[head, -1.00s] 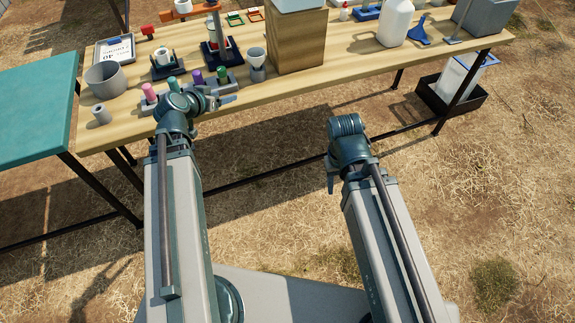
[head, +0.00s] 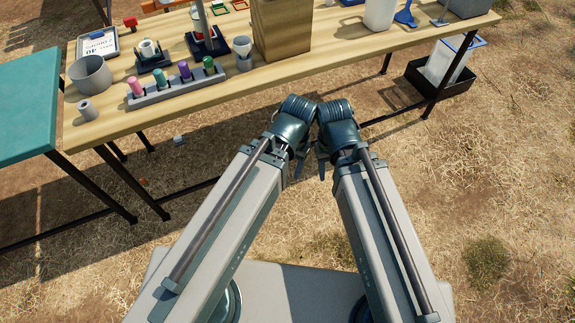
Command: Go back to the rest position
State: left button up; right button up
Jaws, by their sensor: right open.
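My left arm and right arm are both drawn in over the ground in front of the wooden table (head: 225,88), their wrists close side by side. My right gripper (head: 321,166) hangs below its wrist and points down, largely foreshortened. It is open, with nothing seen in it. My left gripper (head: 299,167) also hangs down, mostly hidden behind its wrist, so its jaws cannot be made out. Both grippers are apart from the table and its items.
A grey rack (head: 181,90) with several coloured-cap vials stands near the table's front edge. A grey cup (head: 90,74), small grey cylinder (head: 87,110) and wooden box (head: 283,30) are on the table. A teal table (head: 28,100) is at left.

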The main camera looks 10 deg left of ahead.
notch_tip(320, 180, up, 18)
jog(key=p, duration=1.7)
jog(key=shift+f+p, duration=0.15)
jog(key=shift+p, duration=0.2)
jog(key=shift+a, duration=0.1)
